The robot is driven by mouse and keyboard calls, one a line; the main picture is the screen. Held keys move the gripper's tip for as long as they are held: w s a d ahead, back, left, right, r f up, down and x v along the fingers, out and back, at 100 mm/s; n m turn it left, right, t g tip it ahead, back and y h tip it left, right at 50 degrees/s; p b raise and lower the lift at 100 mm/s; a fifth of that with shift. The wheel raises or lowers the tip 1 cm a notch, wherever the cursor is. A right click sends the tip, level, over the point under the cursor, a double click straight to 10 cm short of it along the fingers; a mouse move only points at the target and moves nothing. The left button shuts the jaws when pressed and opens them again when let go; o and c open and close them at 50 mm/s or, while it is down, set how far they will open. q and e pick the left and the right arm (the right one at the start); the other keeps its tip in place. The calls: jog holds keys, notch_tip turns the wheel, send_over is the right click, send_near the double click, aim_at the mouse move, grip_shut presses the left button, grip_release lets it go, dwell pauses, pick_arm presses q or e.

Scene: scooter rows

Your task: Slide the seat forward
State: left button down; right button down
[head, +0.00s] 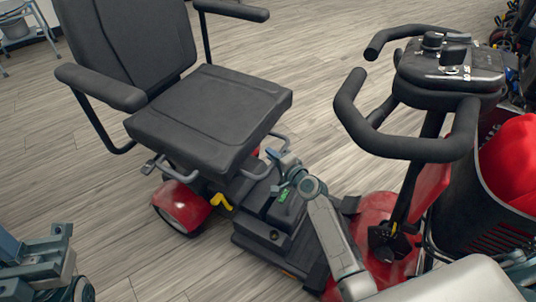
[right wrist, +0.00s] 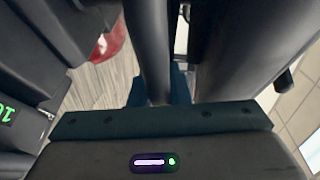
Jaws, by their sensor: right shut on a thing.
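The black padded seat (head: 210,115) of the red scooter is level, with its backrest (head: 135,45) behind it and an armrest at each side. Bent grey bars (head: 253,174) stick out below the seat's front and side edges. My right gripper (head: 284,160) is at the seat's front right lower edge, shut on one of these bars. In the right wrist view a dark bar (right wrist: 150,50) runs between the teal fingers (right wrist: 160,88); the grip itself is partly hidden. Teal and grey parts of my left arm (head: 40,265) show at the lower left; its jaws are unclear.
The black handlebar (head: 400,145) and control head (head: 452,65) stand to the right of my right arm. A basket with a red thing (head: 512,160) is at the far right. A yellow lever (head: 221,201) sits below the seat. Open wooden floor (head: 60,150) lies left.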

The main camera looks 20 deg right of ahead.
jog(key=s+d, duration=0.5)
jog(key=shift+s+f, duration=0.15)
jog(key=c, duration=1.5)
grip_release()
jog(key=shift+s+d, duration=0.1)
jog(key=shift+o, duration=0.7)
